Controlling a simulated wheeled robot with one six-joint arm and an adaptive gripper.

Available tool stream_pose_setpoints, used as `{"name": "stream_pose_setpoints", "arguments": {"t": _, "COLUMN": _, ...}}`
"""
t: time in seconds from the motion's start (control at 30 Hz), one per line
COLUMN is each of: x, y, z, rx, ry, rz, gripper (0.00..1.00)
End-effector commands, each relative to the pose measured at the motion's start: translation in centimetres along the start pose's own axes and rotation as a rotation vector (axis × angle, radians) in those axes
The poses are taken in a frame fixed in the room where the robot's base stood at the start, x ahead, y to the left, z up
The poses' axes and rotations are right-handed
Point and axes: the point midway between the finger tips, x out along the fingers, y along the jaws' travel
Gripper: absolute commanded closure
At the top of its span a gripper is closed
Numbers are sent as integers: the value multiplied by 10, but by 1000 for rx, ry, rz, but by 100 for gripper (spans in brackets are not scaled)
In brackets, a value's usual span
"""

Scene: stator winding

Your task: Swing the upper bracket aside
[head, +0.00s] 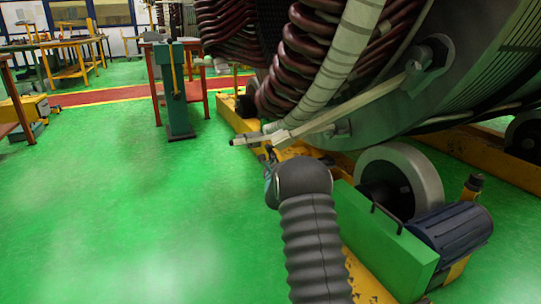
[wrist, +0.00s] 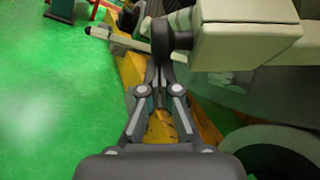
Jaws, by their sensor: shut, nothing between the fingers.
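The upper bracket (head: 355,107) is a long pale bar in the head view. It runs from a mount on the stator's end face down and left to a blocky end with a thin rod. In the wrist view the bracket (wrist: 245,35) shows as a large beige block at upper right, with a dark round knob at its left. My gripper (wrist: 160,72) is shut and empty, its fingertips just below the knob in the picture. Whether they touch it I cannot tell. In the head view my gripper (head: 271,160) is partly hidden behind my wrist, close below the bracket's free end.
The stator (head: 460,70) with dark red coils fills the upper right. Below it are a yellow frame (head: 235,116), a grey roller (head: 412,170) and a green motor unit (head: 385,240). A green stand (head: 177,95) is farther back. The green floor at left is clear.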

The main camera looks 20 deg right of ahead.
Motion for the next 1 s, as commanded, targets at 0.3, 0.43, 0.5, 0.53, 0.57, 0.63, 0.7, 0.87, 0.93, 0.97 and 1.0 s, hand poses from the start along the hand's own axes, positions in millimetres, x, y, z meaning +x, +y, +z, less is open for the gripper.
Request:
{"name": "stream_pose_setpoints", "arguments": {"t": 0.3, "x": -30, "y": 2, "z": -7, "rx": 1, "ry": -3, "rz": 5, "gripper": 100}}
{"name": "stream_pose_setpoints", "arguments": {"t": 0.43, "x": -51, "y": 1, "z": -7, "rx": 1, "ry": -3, "rz": 5, "gripper": 100}}
{"name": "stream_pose_setpoints", "arguments": {"t": 0.5, "x": -62, "y": 1, "z": -7, "rx": 1, "ry": -2, "rz": 5, "gripper": 100}}
{"name": "stream_pose_setpoints", "arguments": {"t": 0.53, "x": -67, "y": 1, "z": -7, "rx": 1, "ry": -2, "rz": 5, "gripper": 100}}
{"name": "stream_pose_setpoints", "arguments": {"t": 0.57, "x": -71, "y": 0, "z": -7, "rx": 1, "ry": -2, "rz": 5, "gripper": 100}}
{"name": "stream_pose_setpoints", "arguments": {"t": 0.63, "x": -80, "y": 0, "z": -7, "rx": 1, "ry": -2, "rz": 5, "gripper": 100}}
{"name": "stream_pose_setpoints", "arguments": {"t": 0.7, "x": -88, "y": 0, "z": -7, "rx": 1, "ry": -3, "rz": 4, "gripper": 100}}
{"name": "stream_pose_setpoints", "arguments": {"t": 0.87, "x": -97, "y": 0, "z": -7, "rx": 1, "ry": -3, "rz": 4, "gripper": 100}}
{"name": "stream_pose_setpoints", "arguments": {"t": 0.93, "x": -98, "y": -1, "z": -7, "rx": 1, "ry": -4, "rz": 4, "gripper": 100}}
{"name": "stream_pose_setpoints", "arguments": {"t": 0.97, "x": -98, "y": -1, "z": -7, "rx": 1, "ry": -4, "rz": 4, "gripper": 100}}
{"name": "stream_pose_setpoints", "arguments": {"t": 1.0, "x": -98, "y": -1, "z": -7, "rx": -2, "ry": -4, "rz": 4, "gripper": 100}}
